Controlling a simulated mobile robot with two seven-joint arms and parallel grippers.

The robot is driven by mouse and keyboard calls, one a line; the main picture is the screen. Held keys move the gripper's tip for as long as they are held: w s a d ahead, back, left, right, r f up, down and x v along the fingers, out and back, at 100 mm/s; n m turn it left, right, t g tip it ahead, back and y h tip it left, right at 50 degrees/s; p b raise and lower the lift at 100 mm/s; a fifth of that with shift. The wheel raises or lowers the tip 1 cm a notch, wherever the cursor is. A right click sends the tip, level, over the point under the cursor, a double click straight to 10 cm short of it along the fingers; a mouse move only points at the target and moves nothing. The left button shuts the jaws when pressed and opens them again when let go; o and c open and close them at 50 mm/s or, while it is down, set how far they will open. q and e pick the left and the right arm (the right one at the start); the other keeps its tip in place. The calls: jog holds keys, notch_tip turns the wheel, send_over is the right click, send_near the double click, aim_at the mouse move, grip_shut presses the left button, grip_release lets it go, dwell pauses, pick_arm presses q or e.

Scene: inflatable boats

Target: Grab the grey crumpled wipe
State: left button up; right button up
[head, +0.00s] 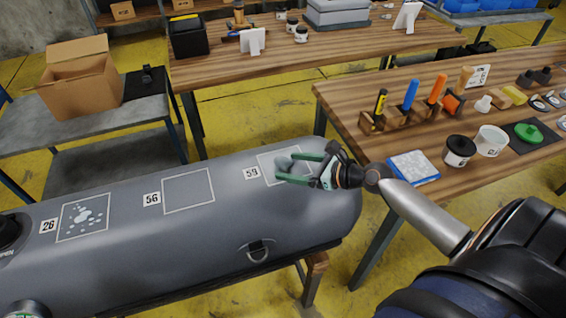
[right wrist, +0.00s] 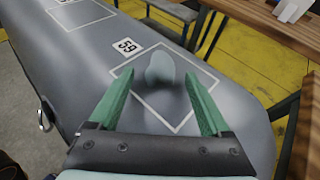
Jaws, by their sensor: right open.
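The grey crumpled wipe (head: 284,163) is a small grey-green lump at the white square marked 59 on the grey inflatable tube (head: 225,222). In the right wrist view the wipe (right wrist: 160,68) shows between and a little beyond the green fingers, with a dark shadow below it. My right gripper (head: 297,167) is open over the square, its fingers on either side of the wipe; the right wrist view shows the open fingers (right wrist: 159,92) too. I cannot tell whether a finger touches the wipe. My left gripper is not in view.
Other outlined squares, 56 (head: 188,191) and 26 (head: 83,216), lie along the tube; 26 holds pale spots. A wooden table (head: 350,105) at the right bears tools, a black jar (head: 459,151) and a white cup (head: 491,141). A cardboard box (head: 78,85) stands on a grey cart at left.

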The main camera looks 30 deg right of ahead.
jog(key=shift+c, duration=0.4)
grip_shut()
